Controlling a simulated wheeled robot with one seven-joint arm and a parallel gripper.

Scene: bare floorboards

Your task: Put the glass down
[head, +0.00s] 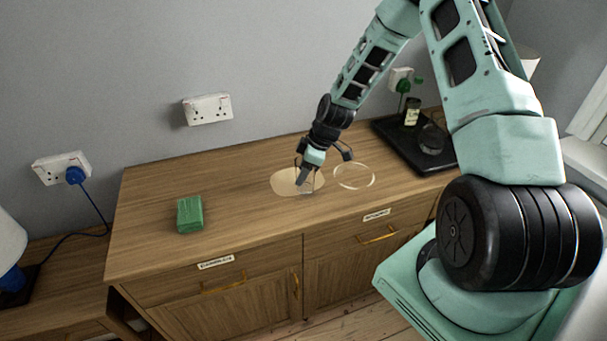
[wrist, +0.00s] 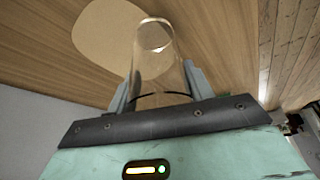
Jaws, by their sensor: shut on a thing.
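My gripper (head: 305,178) is shut on a clear glass (wrist: 155,48), low over the wooden cabinet top. In the wrist view the glass stands out between the two fingers (wrist: 157,88), with its far end partly over the edge of a pale tan round patch (wrist: 100,35). That patch also shows in the head view (head: 283,184), just left of and under my gripper. In the head view the glass is hard to make out. I cannot tell whether it touches the top.
A pale ring outline (head: 354,176) lies on the cabinet top (head: 240,215) right of my gripper. A black tray (head: 400,145) with a dark jar (head: 412,111) and a clear round item stands at the back right. A green block (head: 190,214) sits at the left. The top between is clear.

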